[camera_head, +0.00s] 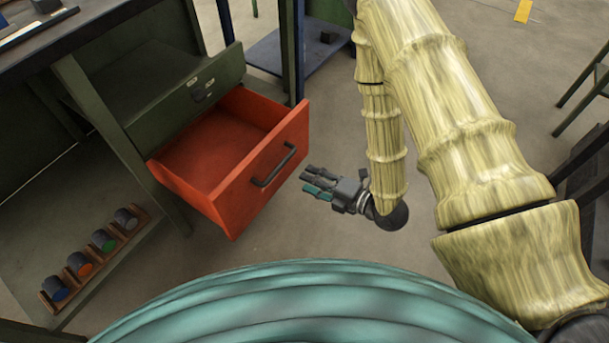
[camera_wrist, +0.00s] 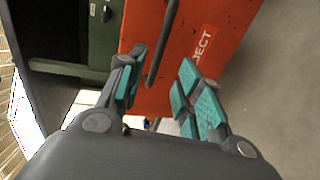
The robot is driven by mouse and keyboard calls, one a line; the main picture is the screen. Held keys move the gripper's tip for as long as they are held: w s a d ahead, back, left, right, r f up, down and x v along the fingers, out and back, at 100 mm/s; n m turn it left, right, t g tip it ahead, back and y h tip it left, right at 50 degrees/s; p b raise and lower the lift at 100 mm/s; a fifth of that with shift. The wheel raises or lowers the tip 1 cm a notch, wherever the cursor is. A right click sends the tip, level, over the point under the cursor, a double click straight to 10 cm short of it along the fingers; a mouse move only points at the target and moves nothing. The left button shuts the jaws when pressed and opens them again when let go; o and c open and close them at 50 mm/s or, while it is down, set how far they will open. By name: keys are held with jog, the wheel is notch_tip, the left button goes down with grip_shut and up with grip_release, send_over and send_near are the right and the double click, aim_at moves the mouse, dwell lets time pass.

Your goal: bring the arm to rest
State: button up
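My gripper (camera_head: 318,184) hangs in the air to the right of an open red drawer (camera_head: 262,180), with its fingers pointing left toward the drawer front. In the wrist view, my gripper (camera_wrist: 160,88) has its teal-padded fingers apart with nothing between them. The drawer's dark handle (camera_head: 273,166) shows just beyond the fingers, and the handle (camera_wrist: 160,45) shows in the wrist view apart from them.
A lower shelf (camera_head: 35,205) holds a wooden rack (camera_head: 120,238) with several coloured-capped pieces. A dark workbench (camera_head: 85,30) is at upper left. A blue low shelf (camera_head: 325,58) stands behind. Open floor (camera_head: 500,60) lies to the right.

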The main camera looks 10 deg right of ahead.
jog(key=shift+s+d, duration=0.15)
dwell(0.5)
jog(key=s+d+f+m+g+h, duration=0.2)
jog(key=s+d+f+m+h, duration=0.2)
jog(key=f+m, duration=0.25)
jog(key=s+d+f+m+g+h, duration=0.2)
jog(key=s+d+f+m+h, duration=0.15)
jog(key=f+m, duration=0.35)
jog(key=s+d+f+m+g+h, duration=0.2)
jog(key=s+m+g, duration=0.1)
jog(key=s+m, duration=0.5)
jog(key=s+d+f+m+g+h, duration=0.1)
jog(key=s+d+m+g+h, duration=0.2)
jog(key=s+m, duration=0.55)
notch_tip(320, 180, up, 31)
jog(key=n+p, duration=0.2)
jog(key=p, duration=2.9)
jog(key=shift+s+a+g+y, duration=0.15)
jog(key=shift+s+g+y, duration=0.15)
jog(key=shift+s+y, duration=0.05)
